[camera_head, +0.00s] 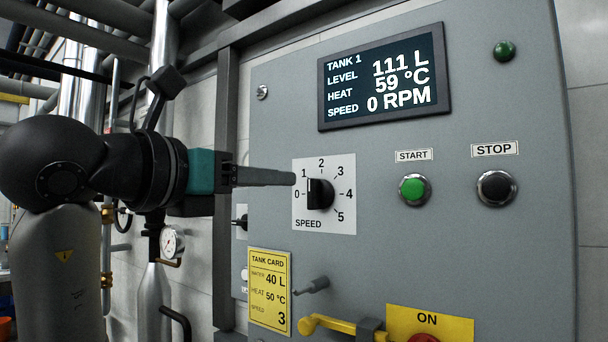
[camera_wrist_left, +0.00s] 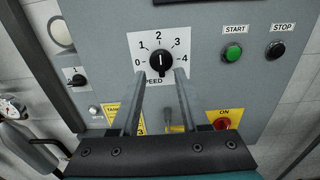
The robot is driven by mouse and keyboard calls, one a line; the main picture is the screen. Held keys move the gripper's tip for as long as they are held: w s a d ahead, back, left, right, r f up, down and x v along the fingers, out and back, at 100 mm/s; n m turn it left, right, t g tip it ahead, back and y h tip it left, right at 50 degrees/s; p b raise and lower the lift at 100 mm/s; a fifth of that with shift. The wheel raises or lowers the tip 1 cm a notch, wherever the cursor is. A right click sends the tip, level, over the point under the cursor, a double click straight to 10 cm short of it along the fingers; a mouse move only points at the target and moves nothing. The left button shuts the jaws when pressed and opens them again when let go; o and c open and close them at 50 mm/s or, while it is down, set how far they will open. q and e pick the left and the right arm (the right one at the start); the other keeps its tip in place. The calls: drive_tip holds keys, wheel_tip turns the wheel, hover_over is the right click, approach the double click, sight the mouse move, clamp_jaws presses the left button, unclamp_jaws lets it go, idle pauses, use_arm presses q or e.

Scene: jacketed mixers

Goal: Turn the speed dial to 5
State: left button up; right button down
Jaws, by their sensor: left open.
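The black speed dial (camera_head: 320,194) sits on a white scale plate (camera_head: 342,220) marked 0 to 5 on the grey panel. I cannot tell for sure which number its pointer faces. The dial also shows in the left wrist view (camera_wrist_left: 161,59). My left gripper (camera_head: 293,178) is open, its fingertips just in front of the dial. In the left wrist view the two fingers (camera_wrist_left: 161,76) reach toward the dial, one to each side, with nothing between them. The 5 is not seen in that view. My right gripper is not in view.
The display (camera_head: 384,78) reads 111 L, 59 °C, 0 RPM. A green start button (camera_head: 414,189) and black stop button (camera_head: 495,188) are right of the dial. Below are a tank card (camera_head: 269,291) showing speed 3, a yellow handle (camera_head: 333,325) and a red ON knob (camera_head: 423,338).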

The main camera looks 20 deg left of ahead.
sight(309, 182)
use_arm(q)
drive_tip(key=p+x, duration=0.1)
drive_tip(key=x, duration=0.7)
drive_tip(key=shift+w+d+p, duration=0.1)
drive_tip(key=shift+w+p, duration=0.1)
drive_tip(key=shift+p, duration=0.2)
clamp_jaws()
